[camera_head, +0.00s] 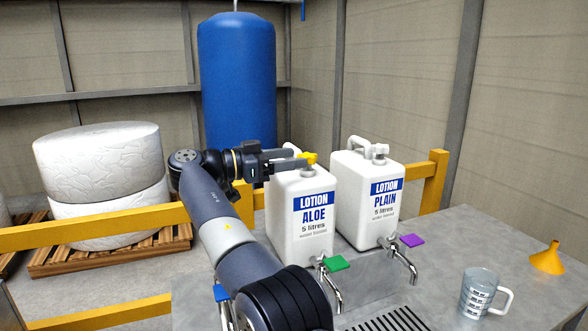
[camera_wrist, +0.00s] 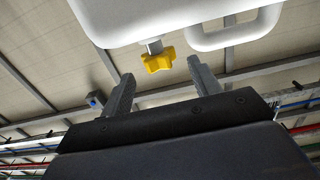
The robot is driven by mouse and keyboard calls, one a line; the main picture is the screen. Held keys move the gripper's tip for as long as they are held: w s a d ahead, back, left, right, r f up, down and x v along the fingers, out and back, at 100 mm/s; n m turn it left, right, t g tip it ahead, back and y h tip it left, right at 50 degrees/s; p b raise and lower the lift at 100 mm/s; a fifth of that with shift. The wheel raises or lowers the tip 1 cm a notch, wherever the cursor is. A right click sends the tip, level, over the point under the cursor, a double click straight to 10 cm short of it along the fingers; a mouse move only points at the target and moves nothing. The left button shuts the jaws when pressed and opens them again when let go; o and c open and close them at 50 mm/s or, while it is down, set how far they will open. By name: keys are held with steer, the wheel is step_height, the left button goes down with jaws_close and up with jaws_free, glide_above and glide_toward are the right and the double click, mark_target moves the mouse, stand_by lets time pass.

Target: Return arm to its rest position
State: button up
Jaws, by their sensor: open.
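My gripper (camera_head: 298,158) is open at the top of the white "LOTION ALOE" jug (camera_head: 311,232). Its fingers reach toward the yellow knob (camera_head: 309,158) on that jug. In the wrist view the two fingers (camera_wrist: 160,70) stand apart, and the yellow knob (camera_wrist: 158,61) shows between and just beyond their tips. Nothing is held. Whether a finger touches the knob cannot be told. My arm stretches up from the bottom of the head view, bent at the elbow, and hides part of the bench.
A "LOTION PLAIN" jug (camera_head: 369,197) stands to the right. Taps with green (camera_head: 337,263) and purple (camera_head: 412,240) handles jut forward; a blue handle (camera_head: 221,292) shows beside my arm. A measuring jug (camera_head: 479,292) and yellow funnel (camera_head: 548,259) stand right. Yellow rails (camera_head: 90,231) and a blue tank (camera_head: 237,75) lie behind.

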mark_target(308, 154)
steer(key=x, duration=0.5)
steer(key=shift+s, duration=0.1)
steer(key=shift+f+b, duration=0.15)
steer(key=shift+b, duration=0.35)
steer(key=shift+t, duration=0.3)
steer(key=shift+r+p, duration=0.3)
steer(key=shift+p, duration=0.15)
steer(key=w+p+v, duration=0.1)
steer(key=p+v, duration=0.2)
steer(key=v, duration=0.8)
steer(key=b+x, duration=0.1)
steer(key=x, duration=0.2)
steer(key=b+x, duration=0.1)
steer(key=x, duration=0.3)
steer(key=b+x, duration=0.2)
steer(key=x, duration=0.1)
steer(key=shift+s+d+f, duration=0.25)
steer(key=shift+d+f, duration=0.1)
steer(key=shift+d, duration=0.15)
steer(key=shift+a+n+b, duration=0.1)
steer(key=shift+n+b, duration=0.3)
steer(key=shift+b, duration=0.55)
steer(key=shift+n+t+y+b, duration=0.3)
steer(key=shift+t+y+b, duration=0.1)
steer(key=shift+t+b, duration=0.4)
steer(key=n+t+y+b, duration=0.1)
steer(key=b, duration=0.2)
steer(key=shift+t+b, duration=0.3)
